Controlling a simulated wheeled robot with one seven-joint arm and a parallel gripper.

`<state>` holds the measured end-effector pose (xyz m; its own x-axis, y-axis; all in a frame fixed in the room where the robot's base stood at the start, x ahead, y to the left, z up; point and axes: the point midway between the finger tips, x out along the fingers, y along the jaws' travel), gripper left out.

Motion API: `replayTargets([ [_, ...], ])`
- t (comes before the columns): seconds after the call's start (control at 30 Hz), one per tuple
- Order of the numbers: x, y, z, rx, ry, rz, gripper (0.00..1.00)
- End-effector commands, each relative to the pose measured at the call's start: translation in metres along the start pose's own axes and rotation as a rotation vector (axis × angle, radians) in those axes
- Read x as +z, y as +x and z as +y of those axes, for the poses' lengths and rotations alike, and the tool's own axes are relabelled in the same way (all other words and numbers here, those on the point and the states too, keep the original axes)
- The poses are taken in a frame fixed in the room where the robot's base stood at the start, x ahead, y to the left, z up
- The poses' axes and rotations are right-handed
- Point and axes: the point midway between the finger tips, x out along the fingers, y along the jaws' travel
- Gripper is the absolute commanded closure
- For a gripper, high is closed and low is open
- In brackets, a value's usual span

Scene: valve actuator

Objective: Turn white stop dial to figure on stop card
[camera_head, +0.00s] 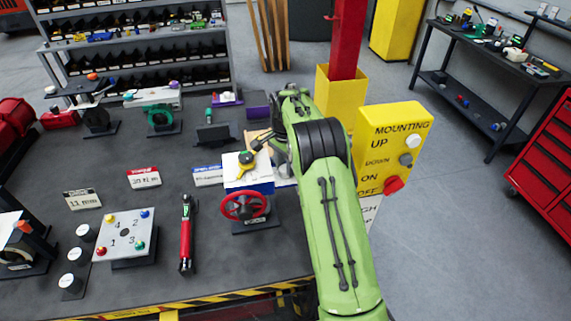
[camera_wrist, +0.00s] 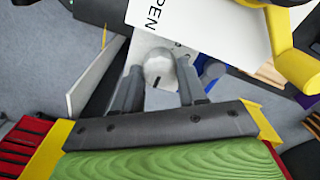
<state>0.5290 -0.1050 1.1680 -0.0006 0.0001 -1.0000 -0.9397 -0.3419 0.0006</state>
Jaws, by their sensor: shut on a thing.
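The white stop dial (camera_wrist: 158,68) is a pale rounded knob between the two fingers of my gripper (camera_wrist: 158,88) in the wrist view. The fingers are shut on its sides. I cannot read any figure or mark on it. In the head view my gripper (camera_head: 281,158) reaches down at the right side of the valve actuator (camera_head: 250,177), a white and blue block with a yellow handle (camera_head: 247,160) on top. The dial is hidden there. A white card with a blue band (camera_head: 208,175) stands left of the actuator; its text is too small to read, so I cannot tell whether it is the stop card.
A red handwheel (camera_head: 244,206) stands in front of the actuator. A yellow control box (camera_head: 391,150) is close to the right of my arm. A "30 N.m" card (camera_head: 144,178), an "11 mm" card (camera_head: 82,199) and a red-handled wrench (camera_head: 186,235) are on the left of the dark bench.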

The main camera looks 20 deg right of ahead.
Motion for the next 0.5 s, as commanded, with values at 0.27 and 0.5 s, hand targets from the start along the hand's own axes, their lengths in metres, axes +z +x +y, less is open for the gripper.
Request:
replayTargets([
  [0.27,0.0001,-0.0006,-0.0003,-0.001,-0.059,0.0,0.89],
  [0.5,0.0001,-0.0008,-0.0004,-0.001,-0.219,0.001,0.89],
])
